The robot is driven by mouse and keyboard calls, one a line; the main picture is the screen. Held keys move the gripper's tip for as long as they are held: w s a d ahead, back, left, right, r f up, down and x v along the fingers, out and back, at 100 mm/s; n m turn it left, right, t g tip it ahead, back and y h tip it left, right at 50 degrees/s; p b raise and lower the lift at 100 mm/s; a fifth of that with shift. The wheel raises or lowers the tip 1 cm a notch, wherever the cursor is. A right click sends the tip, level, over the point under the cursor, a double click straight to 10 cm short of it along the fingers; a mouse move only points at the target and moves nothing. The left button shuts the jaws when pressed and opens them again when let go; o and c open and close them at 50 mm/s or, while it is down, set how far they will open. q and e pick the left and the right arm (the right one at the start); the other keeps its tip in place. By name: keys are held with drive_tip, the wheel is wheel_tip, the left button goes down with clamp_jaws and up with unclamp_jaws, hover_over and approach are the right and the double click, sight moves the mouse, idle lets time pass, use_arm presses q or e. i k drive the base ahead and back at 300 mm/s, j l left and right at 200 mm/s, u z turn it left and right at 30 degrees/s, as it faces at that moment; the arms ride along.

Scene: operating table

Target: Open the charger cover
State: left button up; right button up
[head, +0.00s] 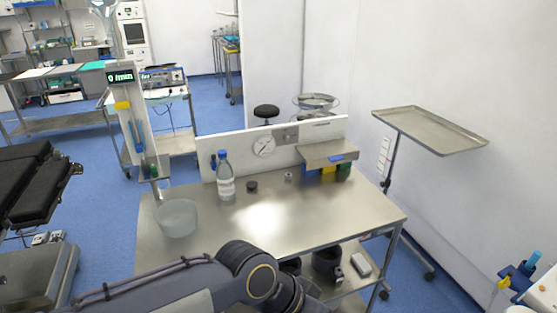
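A grey flat cover (327,153) juts from the right part of the white back panel of the steel table. Blue, yellow and green (344,172) parts show beneath its front edge. I cannot tell for sure that this is the charger cover. It looks level, with a small blue mark on its front. My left arm comes in from the lower left and bends in front of the table; its gripper is out of frame.
On the steel table (310,215) stand a glass bowl (176,218), a blue-capped bottle (225,177), a small black piece (252,186) and a small metal piece (288,177). A gauge (263,146) is on the panel. The table's right part is clear. A tray stand (432,130) is at right.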

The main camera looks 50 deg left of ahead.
sight(326, 154)
drive_tip(key=u, duration=1.3)
drive_tip(key=i+u, duration=0.45)
drive_tip(key=i+l+u, duration=0.15)
drive_tip(key=i+u, duration=0.3)
